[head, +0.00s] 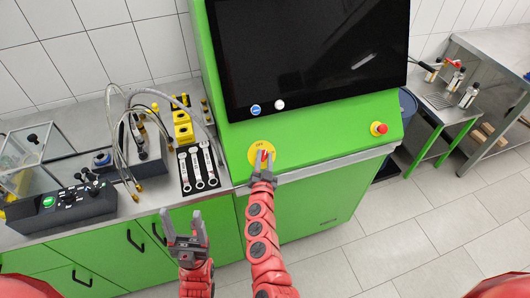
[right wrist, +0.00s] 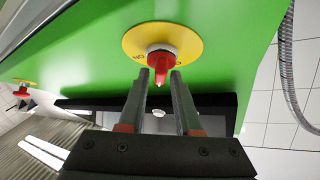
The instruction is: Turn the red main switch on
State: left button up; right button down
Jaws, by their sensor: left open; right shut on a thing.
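The red main switch (right wrist: 159,64) sits on a round yellow plate (right wrist: 182,35) on the green console; in the head view the plate (head: 257,150) is partly hidden by my right gripper. My right gripper (head: 263,160) is at the switch, and in the right wrist view its two fingers (right wrist: 161,85) are on either side of the red handle. The handle points along the gap between the fingers. The exact contact is hard to see. My left gripper (head: 184,222) is open and empty, in front of the green cabinet, apart from the switch.
A red button on a yellow base (head: 379,128) is at the console's right. A black screen (head: 310,50) rises behind. Wrenches (head: 198,168), hoses (head: 125,130) and a black control box (head: 62,208) lie on the left bench. The floor at right is clear.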

jog(key=shift+a+f+m+g+h+p, duration=0.15)
jog(key=shift+m+g+h+p, duration=0.45)
jog(key=shift+m, duration=0.6)
jog(key=shift+m+h, duration=0.4)
jog(key=shift+m, duration=0.2)
jog(key=shift+a+f+m+g+h, duration=0.2)
jog(key=shift+m+g+h, duration=0.35)
jog(key=shift+m, duration=0.45)
jog(key=m+g+b, duration=0.1)
jog(key=m+h+b, duration=0.1)
jog(key=m, duration=0.1)
jog(key=shift+a+r+g+h, duration=0.1)
jog(key=shift+g+h, duration=0.15)
jog(key=shift+g, duration=0.1)
jog(key=m+g+b, duration=0.2)
jog(key=m+b, duration=0.1)
jog(key=shift+w+r+h, duration=0.1)
jog(key=shift+r+h, duration=0.15)
jog(key=shift+h, duration=0.15)
jog(key=shift+m+g+b, duration=0.6)
jog(key=shift+m+b, duration=0.2)
